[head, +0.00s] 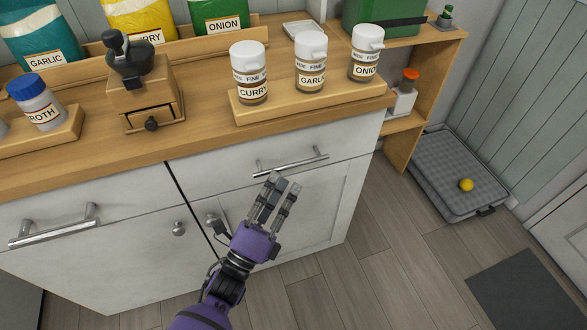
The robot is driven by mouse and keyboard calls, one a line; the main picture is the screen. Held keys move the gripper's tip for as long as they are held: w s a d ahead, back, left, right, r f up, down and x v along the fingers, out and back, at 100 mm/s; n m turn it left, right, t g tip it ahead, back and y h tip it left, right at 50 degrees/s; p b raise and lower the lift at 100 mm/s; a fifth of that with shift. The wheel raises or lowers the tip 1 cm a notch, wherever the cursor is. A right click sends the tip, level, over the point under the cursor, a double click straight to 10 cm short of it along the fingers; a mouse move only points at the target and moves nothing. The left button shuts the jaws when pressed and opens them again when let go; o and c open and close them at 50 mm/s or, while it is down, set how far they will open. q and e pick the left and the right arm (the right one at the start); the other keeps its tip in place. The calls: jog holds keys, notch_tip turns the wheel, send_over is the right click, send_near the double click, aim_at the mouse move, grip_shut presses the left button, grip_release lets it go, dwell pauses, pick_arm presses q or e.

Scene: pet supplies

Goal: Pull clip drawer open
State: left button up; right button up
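Two white drawers sit under the wooden counter, and both look shut. The right drawer (228,174) has a silver bar handle (291,162). The left drawer (128,200) has a similar bar handle (53,228). No label shows which one is the clip drawer. My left gripper (284,183) is in front of the right drawer, its fingertips just below and near the bar handle. Its fingers are apart with nothing between them. I cannot tell whether a fingertip touches the bar. My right gripper is out of view.
Cabinet doors with round knobs (179,228) are below the drawers. Three shaker jars stand on a wooden riser (314,103) above the right drawer. A wooden grinder (143,89) stands farther left.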

aim_at(295, 165)
pick_arm(q)
jog(key=x, duration=0.6)
jog(key=shift+w+d+r+p, duration=0.1)
jog(key=shift+d+r+p, duration=0.1)
jog(key=shift+p, duration=0.1)
grip_shut()
jog(key=shift+f, duration=0.1)
